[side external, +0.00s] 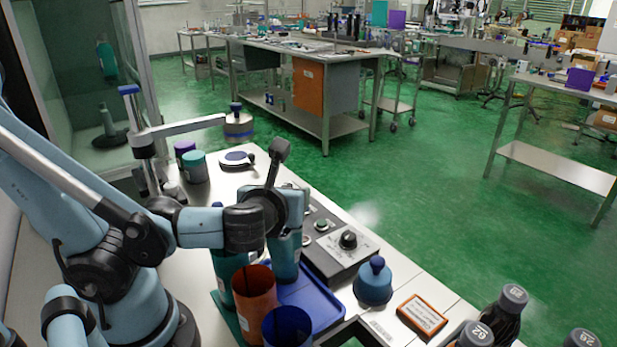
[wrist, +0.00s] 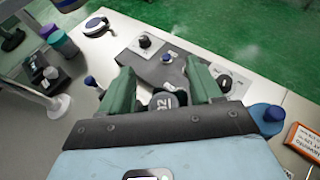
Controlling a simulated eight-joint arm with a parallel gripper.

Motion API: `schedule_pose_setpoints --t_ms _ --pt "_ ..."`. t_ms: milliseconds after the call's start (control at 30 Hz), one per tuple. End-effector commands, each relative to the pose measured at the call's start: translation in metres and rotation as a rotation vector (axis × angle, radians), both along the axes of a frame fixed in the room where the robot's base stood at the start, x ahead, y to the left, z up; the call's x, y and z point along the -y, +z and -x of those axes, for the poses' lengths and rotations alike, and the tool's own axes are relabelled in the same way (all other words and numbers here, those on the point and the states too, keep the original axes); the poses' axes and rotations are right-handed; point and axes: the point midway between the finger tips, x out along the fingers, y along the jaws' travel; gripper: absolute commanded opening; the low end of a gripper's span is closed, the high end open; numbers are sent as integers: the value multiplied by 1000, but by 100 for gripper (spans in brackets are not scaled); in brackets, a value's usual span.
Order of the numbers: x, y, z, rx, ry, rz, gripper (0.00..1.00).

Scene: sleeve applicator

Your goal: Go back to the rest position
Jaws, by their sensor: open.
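My gripper (wrist: 162,72) is open in the wrist view, with its two green fingers spread apart. A dark cap with pale digits (wrist: 162,102) shows between the fingers; I cannot tell how far below them it is. Nothing is visibly clamped. In the side external view my arm reaches in from the left, and its dark wrist is over the bench. The fingers are hard to tell apart there from the teal cylinder (side external: 285,258) below the wrist. A brown-orange cup (side external: 254,292) and a dark blue cup (side external: 287,328) stand in front of it, near the blue tray (side external: 327,309).
A control box with a black knob (side external: 347,240) lies right of the wrist. Purple and teal jars (side external: 194,166) and a horizontal arm stand (side external: 185,127) are behind.

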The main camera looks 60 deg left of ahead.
Motion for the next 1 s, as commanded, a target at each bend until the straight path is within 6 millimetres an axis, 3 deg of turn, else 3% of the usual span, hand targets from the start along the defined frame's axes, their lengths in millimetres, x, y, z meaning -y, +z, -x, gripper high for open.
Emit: schedule_pose_setpoints --t_ms 933,1000 --pt "0 75 0 0 0 0 64" --pt "-12 76 2 -2 61 1 64"
